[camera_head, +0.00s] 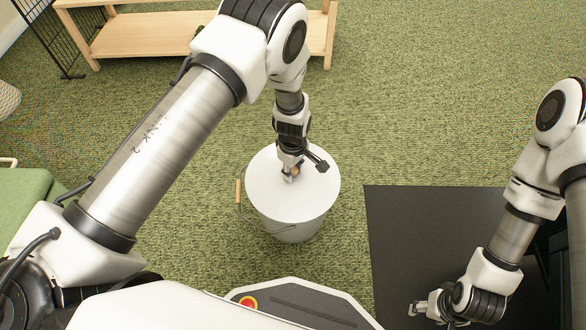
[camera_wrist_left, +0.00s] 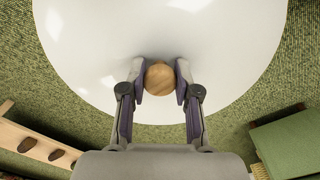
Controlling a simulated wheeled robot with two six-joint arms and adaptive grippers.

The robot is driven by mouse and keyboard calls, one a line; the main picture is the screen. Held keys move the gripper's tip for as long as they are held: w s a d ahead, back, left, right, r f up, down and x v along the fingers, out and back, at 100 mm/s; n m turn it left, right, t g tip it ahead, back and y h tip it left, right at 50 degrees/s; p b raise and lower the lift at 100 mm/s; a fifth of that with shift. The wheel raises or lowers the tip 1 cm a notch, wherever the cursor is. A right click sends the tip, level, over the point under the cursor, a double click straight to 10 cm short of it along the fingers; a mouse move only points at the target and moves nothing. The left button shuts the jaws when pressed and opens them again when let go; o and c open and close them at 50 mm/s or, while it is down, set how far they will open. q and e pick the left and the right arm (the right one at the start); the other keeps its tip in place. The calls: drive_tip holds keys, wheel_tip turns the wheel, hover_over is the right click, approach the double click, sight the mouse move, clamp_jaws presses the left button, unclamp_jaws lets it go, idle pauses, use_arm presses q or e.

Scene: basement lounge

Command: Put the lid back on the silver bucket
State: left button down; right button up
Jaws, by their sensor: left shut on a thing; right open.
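The silver bucket (camera_head: 292,231) stands upright on the green carpet in front of my base, with its wire handle and wooden grip (camera_head: 239,191) hanging at its left side. The round white lid (camera_head: 268,178) lies over the bucket's mouth in the head view; I cannot tell whether it is fully seated. It also fills much of the left wrist view (camera_wrist_left: 230,50). My left gripper (camera_head: 291,174) is shut on the lid's round wooden knob (camera_wrist_left: 159,79), with one finger on each side. My right gripper (camera_head: 425,312) is open and empty over the black surface at lower right.
A black flat surface (camera_head: 400,230) lies right of the bucket. A wooden shelf unit (camera_head: 150,35) stands at the back left, beside a black wire rack (camera_head: 50,40). A green cushioned seat (camera_head: 30,195) is at the left. Open carpet surrounds the bucket's far side.

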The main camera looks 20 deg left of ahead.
idle(0.3)
use_arm(q)
drive_tip(key=c, duration=0.8)
unclamp_jaws()
drive_tip(key=shift+o, duration=0.5)
drive_tip(key=o, duration=0.4)
drive_tip(key=shift+r+p, duration=2.95)
drive_tip(key=shift+r, duration=0.55)
drive_tip(key=shift+c, duration=0.2)
